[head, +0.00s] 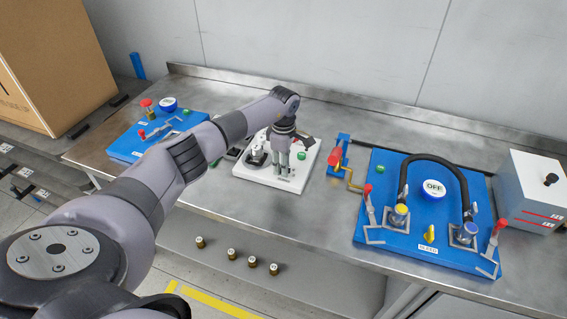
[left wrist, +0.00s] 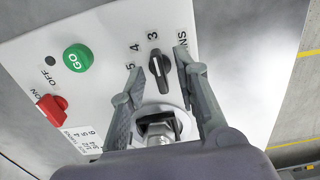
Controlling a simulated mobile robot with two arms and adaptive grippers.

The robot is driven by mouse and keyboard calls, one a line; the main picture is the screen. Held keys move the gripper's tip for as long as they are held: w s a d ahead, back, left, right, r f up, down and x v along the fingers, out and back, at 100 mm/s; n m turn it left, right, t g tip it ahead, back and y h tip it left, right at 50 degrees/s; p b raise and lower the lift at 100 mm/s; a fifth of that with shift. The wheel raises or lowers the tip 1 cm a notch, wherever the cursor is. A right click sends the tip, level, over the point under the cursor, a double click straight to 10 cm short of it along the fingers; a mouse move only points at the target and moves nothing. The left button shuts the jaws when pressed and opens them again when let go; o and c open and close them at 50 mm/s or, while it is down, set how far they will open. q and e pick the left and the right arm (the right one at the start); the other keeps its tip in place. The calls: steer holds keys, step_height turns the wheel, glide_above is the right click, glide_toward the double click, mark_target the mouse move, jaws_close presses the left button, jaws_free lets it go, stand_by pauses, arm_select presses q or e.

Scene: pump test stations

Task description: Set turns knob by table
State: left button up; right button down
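The black turns knob (left wrist: 159,68) with a pale pointer line is on a white panel (left wrist: 120,25) in the left wrist view. Numbers 3, 4 and 5 are printed beside it; the word for turns is partly hidden by a finger. My left gripper (left wrist: 158,60) is open, with one finger on each side of the knob and visible gaps. A small printed number table (left wrist: 80,137) is partly cut off by my wrist. In the head view my left gripper (head: 282,168) points down over the white station (head: 262,178) and hides the knob. My right gripper is not seen.
On the white panel are a green GO button (left wrist: 77,58) and a red ON/OFF switch (left wrist: 51,107). Blue pump stations stand left (head: 125,148) and right (head: 335,235) on the metal bench (head: 230,225). A white box (head: 532,185) stands far right.

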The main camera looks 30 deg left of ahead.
arm_select(q)
jaws_close()
stand_by(0.4)
